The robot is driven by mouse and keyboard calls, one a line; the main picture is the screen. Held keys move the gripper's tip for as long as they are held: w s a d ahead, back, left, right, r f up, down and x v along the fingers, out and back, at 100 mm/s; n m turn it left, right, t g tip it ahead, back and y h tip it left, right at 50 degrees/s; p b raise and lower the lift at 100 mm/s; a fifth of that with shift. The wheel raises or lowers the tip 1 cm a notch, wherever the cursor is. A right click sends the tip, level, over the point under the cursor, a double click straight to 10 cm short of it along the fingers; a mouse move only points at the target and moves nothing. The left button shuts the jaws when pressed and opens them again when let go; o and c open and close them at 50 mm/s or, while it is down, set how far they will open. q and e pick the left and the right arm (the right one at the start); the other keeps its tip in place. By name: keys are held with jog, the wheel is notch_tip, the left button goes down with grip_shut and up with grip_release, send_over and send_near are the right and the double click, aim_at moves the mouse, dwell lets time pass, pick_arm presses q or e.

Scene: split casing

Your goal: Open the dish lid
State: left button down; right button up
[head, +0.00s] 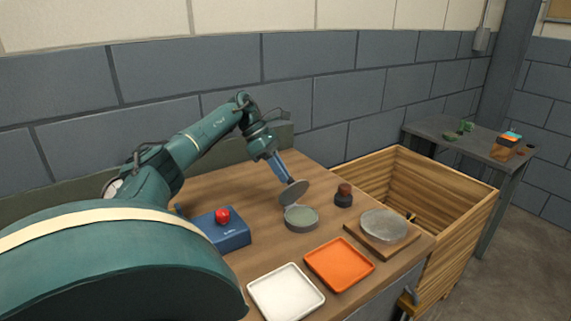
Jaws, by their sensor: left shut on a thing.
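A round, shallow grey-green dish (301,220) stands on the wooden table, its inside showing. My left gripper (286,179) reaches down from above, shut on the round grey dish lid (293,193). The lid is tilted over the back of the dish, its right side higher. Its lower left edge is close to the dish rim; I cannot tell whether they touch. The fingertips are small and partly hidden against the lid. My right gripper is not in view.
A blue box with a red button (231,236) stands left of the dish. A white tray (285,293) and an orange tray (339,264) lie in front. A dark stacked object (343,196) and a glassy disc on a board (383,226) are right. A wooden crate (460,222) stands beyond.

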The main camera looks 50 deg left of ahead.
pick_arm(q)
jog(key=a+f, duration=0.1)
jog(key=a+f+b, duration=0.1)
jog(key=f, duration=0.1)
jog(key=shift+f, duration=0.2)
jog(key=c, duration=1.9)
grip_release()
jog(key=shift+w+a+f, duration=0.1)
jog(key=shift+w+f, duration=0.2)
jog(key=shift+w, duration=0.2)
jog(key=shift+w+a+f, duration=0.1)
jog(key=shift+w+f, duration=0.15)
jog(key=shift+w, duration=0.2)
jog(key=shift+o, duration=1.4)
jog(key=shift+s+d+r, duration=0.15)
jog(key=shift+s+r, duration=0.15)
jog(key=shift+r, duration=0.2)
jog(key=o, duration=0.3)
jog(key=shift+s+r, duration=0.1)
jog(key=shift+p+v, duration=0.4)
jog(key=shift+v, duration=3.3)
